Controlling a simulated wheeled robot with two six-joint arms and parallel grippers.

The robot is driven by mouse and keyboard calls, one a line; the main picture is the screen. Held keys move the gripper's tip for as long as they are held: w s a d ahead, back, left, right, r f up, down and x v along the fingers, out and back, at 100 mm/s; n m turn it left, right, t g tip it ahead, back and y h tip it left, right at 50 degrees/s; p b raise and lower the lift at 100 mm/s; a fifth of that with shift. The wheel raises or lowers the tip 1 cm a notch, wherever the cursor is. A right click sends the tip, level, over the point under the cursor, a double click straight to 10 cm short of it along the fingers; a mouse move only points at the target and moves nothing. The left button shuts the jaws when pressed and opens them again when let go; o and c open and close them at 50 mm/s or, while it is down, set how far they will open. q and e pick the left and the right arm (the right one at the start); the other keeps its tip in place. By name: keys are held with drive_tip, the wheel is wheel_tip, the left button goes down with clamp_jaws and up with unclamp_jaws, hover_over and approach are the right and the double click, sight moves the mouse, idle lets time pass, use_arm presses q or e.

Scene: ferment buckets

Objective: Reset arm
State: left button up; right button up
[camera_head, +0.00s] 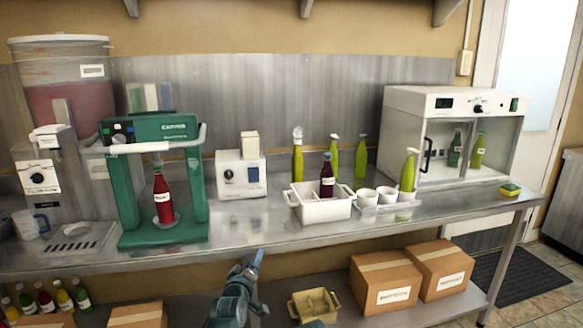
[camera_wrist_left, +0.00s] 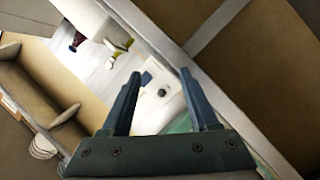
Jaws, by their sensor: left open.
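My left gripper (camera_head: 250,266) is in front of the steel table's front edge, low in the head view, with its fingers pointing up. In the left wrist view my left gripper (camera_wrist_left: 159,84) has its two dark fingers spread apart with nothing between them. The wrist view is tilted. Beyond the fingers it shows a white box with a dark knob (camera_wrist_left: 163,103). My right gripper is not in view.
The steel table (camera_head: 285,238) carries a green capping machine (camera_head: 165,225) with a red bottle (camera_head: 163,195), a white bin (camera_head: 325,210) with a dark bottle, and a white cabinet (camera_head: 400,130). Cardboard boxes (camera_head: 385,283) and a tan divided bin (camera_head: 300,308) sit below.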

use_arm(q)
drive_tip(key=s+d+f+m+g, duration=0.3)
drive_tip(key=s+f+m+g, duration=0.25)
drive_tip(key=s+f, duration=0.4)
drive_tip(key=s+d+f+m+g, duration=0.4)
drive_tip(key=s+f+g, duration=0.35)
drive_tip(key=s, duration=0.25)
drive_tip(key=s+a+m+g+y, duration=0.2)
drive_tip(key=s+m+g+y, duration=0.1)
drive_tip(key=s, duration=0.7)
wheel_tip(320, 180, up, 16)
drive_tip(key=p, duration=1.7)
drive_tip(key=shift+w+r+p, duration=0.2)
drive_tip(key=shift+w+p, duration=0.1)
drive_tip(key=shift+w, duration=0.05)
